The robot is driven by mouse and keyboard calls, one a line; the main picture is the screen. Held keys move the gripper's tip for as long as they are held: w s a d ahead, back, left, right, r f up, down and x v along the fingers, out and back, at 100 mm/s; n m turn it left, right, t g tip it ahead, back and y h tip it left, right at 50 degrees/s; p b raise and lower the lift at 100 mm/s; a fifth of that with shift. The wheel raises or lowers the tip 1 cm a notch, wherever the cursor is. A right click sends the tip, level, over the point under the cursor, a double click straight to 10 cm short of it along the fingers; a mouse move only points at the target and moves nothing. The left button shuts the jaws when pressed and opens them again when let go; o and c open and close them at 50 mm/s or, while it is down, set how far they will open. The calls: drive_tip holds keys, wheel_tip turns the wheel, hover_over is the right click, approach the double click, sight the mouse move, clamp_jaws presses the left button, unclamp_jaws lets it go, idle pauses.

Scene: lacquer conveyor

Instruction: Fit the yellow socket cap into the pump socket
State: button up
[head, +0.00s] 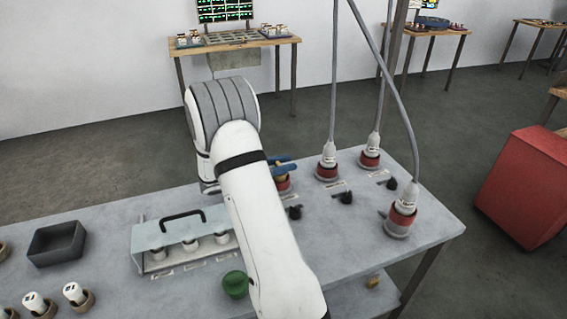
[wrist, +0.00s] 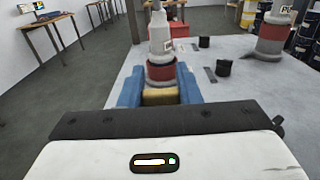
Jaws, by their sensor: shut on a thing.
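My gripper (head: 282,163), mostly hidden behind my arm in the head view, has blue fingers. In the wrist view my gripper (wrist: 160,92) is shut on the yellow socket cap (wrist: 160,97). The cap also shows in the head view (head: 280,172), just above a red-ringed socket without a cable (head: 284,186). My arm hides part of that socket, and I cannot tell whether the cap touches it or sits in it. In the wrist view a red socket with a white plug (wrist: 161,45) stands beyond the fingers.
Cabled plugs stand in red sockets at the middle (head: 327,170), back (head: 370,157) and right (head: 400,218). Black knobs (head: 346,197) stand beside them. A handled rack (head: 150,235), a grey bin (head: 57,243) and a green cup (head: 235,284) are left of my arm.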

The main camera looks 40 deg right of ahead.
drive_tip(key=shift+f+b, duration=0.3)
drive_tip(key=shift+f, duration=0.35)
drive_tip(key=o, duration=1.1)
drive_tip(key=shift+c, duration=0.2)
drive_tip(key=v, duration=0.8)
